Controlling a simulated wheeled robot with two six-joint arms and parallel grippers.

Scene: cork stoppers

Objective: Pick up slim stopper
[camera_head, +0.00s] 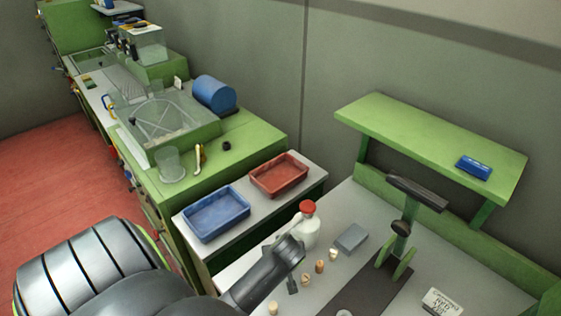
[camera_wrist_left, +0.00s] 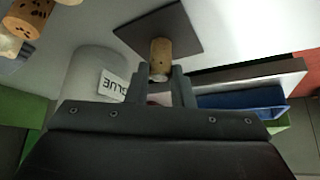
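In the left wrist view, a tan cork stopper (camera_wrist_left: 161,58) with small dark spots on its near end lies between the tips of my left gripper (camera_wrist_left: 160,76), in front of a dark square (camera_wrist_left: 178,24). I cannot tell whether the fingers touch it. In the head view, my left gripper (camera_head: 292,287) points down left of the stoppers and hides that stopper. Other stoppers stand on the grey table: a cork one (camera_head: 320,266), another (camera_head: 306,280), and pale-topped ones (camera_head: 333,253) and (camera_head: 272,307). My right gripper is out of view.
A white bottle with a red cap (camera_head: 307,229) stands close behind my left gripper; its label reads GLUE in the wrist view. A grey block (camera_head: 351,238) and a dark press-like stand (camera_head: 401,240) are to the right. Blue (camera_head: 216,228) and red (camera_head: 279,187) trays stand behind left.

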